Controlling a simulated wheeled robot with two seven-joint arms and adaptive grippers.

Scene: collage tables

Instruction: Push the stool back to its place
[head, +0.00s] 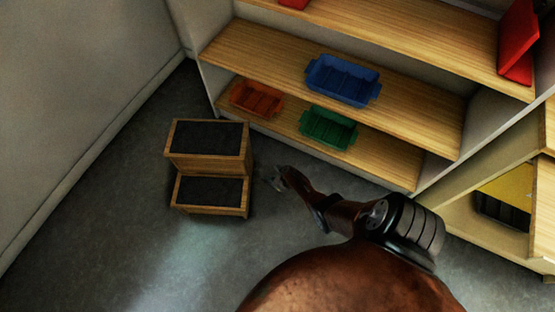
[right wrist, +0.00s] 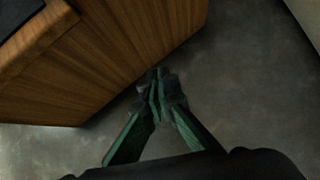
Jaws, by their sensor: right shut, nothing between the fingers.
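The stool (head: 206,163) is a two-step wooden stool with dark tread tops, standing upright on the grey floor at the left of the head view. Its wooden side fills the upper left of the right wrist view (right wrist: 110,55). My right gripper (head: 268,180) is beside the stool's right side, low near the floor. In the right wrist view my right gripper (right wrist: 158,82) is shut and empty, with its fingertips close to the stool's lower edge. I cannot tell whether they touch it. My left gripper is in no view.
A wooden shelf unit (head: 250,60) stands behind and right of the stool, holding an orange bin (head: 257,99), a green bin (head: 328,128) and a blue bin (head: 343,82). A pale wall (head: 80,90) runs along the left. Floor (head: 110,215) is clear left of the stool.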

